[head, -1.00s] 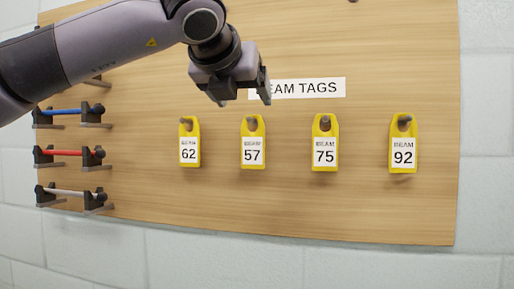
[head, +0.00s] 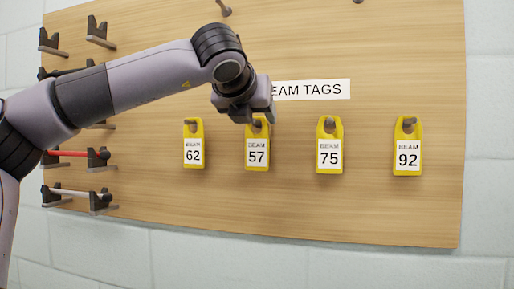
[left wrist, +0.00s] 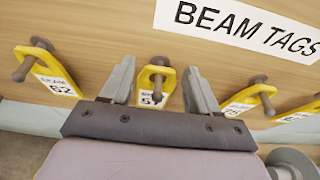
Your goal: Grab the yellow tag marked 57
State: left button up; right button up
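The yellow tag marked 57 (head: 257,158) hangs on a peg on the wooden board, second from the left in the row. My left gripper (head: 255,119) is in front of its upper end in the head view and covers part of the top. In the left wrist view the gripper (left wrist: 159,87) is open, with one finger on each side of the yellow tag 57 (left wrist: 152,79) and its peg. Gaps show between the fingers and the tag. The lower part of the tag is hidden behind the gripper body there. My right gripper is in neither view.
Yellow tags 62 (head: 194,155), 75 (head: 329,157) and 92 (head: 407,158) hang on pegs beside it. A "BEAM TAGS" label (head: 315,90) is above. Brackets with a red rod (head: 72,154) are at the board's left. The board below the tags is clear.

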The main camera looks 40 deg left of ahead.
pick_arm(q)
jog(key=c, duration=0.9)
